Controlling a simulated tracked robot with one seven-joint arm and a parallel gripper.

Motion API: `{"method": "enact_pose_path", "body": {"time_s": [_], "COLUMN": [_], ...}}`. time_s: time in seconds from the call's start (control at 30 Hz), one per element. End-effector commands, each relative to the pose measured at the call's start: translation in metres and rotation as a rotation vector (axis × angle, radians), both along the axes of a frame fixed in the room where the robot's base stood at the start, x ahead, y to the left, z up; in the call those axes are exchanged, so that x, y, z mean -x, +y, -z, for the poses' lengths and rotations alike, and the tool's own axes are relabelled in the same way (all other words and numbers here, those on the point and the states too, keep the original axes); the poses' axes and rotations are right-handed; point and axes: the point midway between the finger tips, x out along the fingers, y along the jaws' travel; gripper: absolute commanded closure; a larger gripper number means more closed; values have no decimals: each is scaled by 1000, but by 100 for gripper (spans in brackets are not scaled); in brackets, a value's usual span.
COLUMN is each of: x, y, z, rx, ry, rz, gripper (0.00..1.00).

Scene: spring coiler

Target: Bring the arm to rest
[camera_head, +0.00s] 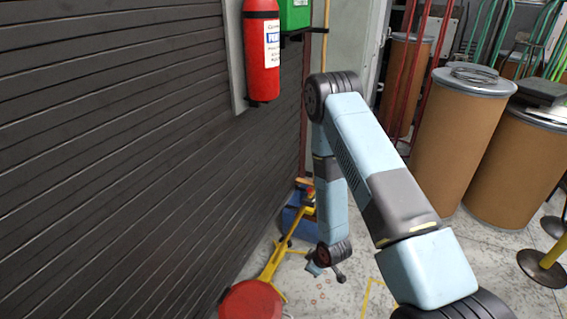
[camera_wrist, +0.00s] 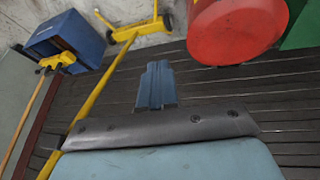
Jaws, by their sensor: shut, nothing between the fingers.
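My arm is folded in the head view, with its upper link raised and its forearm hanging down beside the dark slatted shutter. My gripper (camera_head: 314,268) is at the lower end, above the concrete floor. In the wrist view my gripper (camera_wrist: 157,72) shows as two blue fingers held together, with nothing between them. The fingers appear in front of the dark slats. Part of the gripper is small and hard to make out in the head view.
A red round top (camera_head: 251,300) and a yellow stand (camera_head: 277,260) are left of my gripper, near a blue box (camera_head: 298,222). A red extinguisher (camera_head: 262,50) hangs on the shutter side (camera_head: 110,150). Brown drums (camera_head: 455,135) stand right. Some floor (camera_head: 345,295) is clear below.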

Motion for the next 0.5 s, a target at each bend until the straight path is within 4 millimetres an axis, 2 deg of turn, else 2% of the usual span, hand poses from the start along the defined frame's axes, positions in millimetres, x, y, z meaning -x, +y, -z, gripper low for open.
{"method": "enact_pose_path", "body": {"time_s": [0.03, 0.2, 0.5], "x": [-11, -38, -69], "y": [-1, -9, -26], "z": [-16, -63, -150], "rx": [3, 18, 34], "ry": [-10, -17, -29], "rz": [16, 77, 190], "gripper": [100, 100, 100]}}
